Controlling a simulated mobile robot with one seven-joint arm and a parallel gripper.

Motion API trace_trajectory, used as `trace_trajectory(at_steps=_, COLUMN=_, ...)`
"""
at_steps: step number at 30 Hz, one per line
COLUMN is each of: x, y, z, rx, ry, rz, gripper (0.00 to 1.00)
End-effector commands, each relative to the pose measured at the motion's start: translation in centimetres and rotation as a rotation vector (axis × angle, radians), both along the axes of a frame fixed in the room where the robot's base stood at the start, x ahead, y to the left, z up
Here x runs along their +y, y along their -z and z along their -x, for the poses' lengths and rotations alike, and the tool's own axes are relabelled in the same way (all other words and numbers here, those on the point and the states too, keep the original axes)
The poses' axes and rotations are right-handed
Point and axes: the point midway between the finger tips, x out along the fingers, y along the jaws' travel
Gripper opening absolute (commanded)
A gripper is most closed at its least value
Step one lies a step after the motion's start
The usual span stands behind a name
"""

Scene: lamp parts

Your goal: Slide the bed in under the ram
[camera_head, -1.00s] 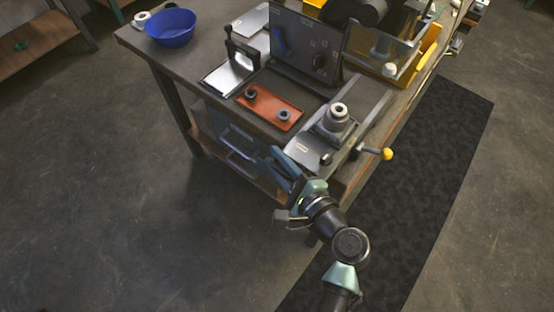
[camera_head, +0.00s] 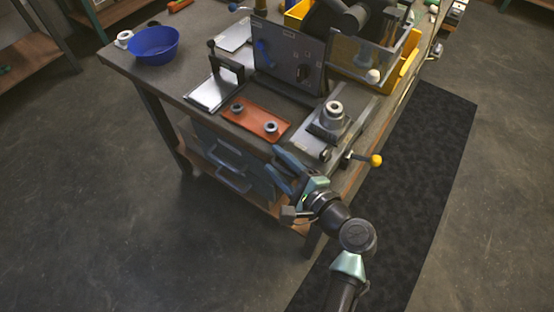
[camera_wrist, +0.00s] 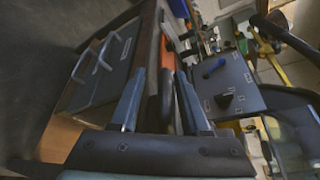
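The bed (camera_head: 308,145) is a flat grey slide at the table's front right corner. It carries a dark block with a round, stepped metal piece (camera_head: 333,114) standing upright on it. The bed lies out in front of the press (camera_head: 361,50), whose dark upper part sits behind a clear guard; the ram itself I cannot make out. My gripper (camera_head: 284,163) is at the table's front edge, close to the bed's near end. In the wrist view my gripper (camera_wrist: 160,78) has its fingers apart, with a dark rounded part between them; contact is unclear.
A yellow-knobbed lever (camera_head: 376,160) sticks out right of the bed. Left of it lie a red tray (camera_head: 262,122) with two ring-shaped parts, and a control panel (camera_head: 288,58) stands behind. A blue bowl (camera_head: 153,45) is at the far left. Drawers with handles (camera_head: 233,180) are below.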

Motion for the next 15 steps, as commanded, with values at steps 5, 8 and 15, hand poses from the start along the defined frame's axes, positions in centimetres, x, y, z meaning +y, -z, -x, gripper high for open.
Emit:
trace_trajectory(at_steps=5, x=-0.1, y=-0.3, z=0.0, rx=-0.007, ry=0.000, rz=0.000, gripper=0.46)
trace_trajectory(at_steps=8, x=-0.6, y=-0.5, z=0.4, rx=-0.008, ry=0.002, rz=-0.001, gripper=0.46)
trace_trajectory(at_steps=15, x=-3.5, y=-1.5, z=3.8, rx=-0.006, ry=0.005, rz=0.000, gripper=0.46)
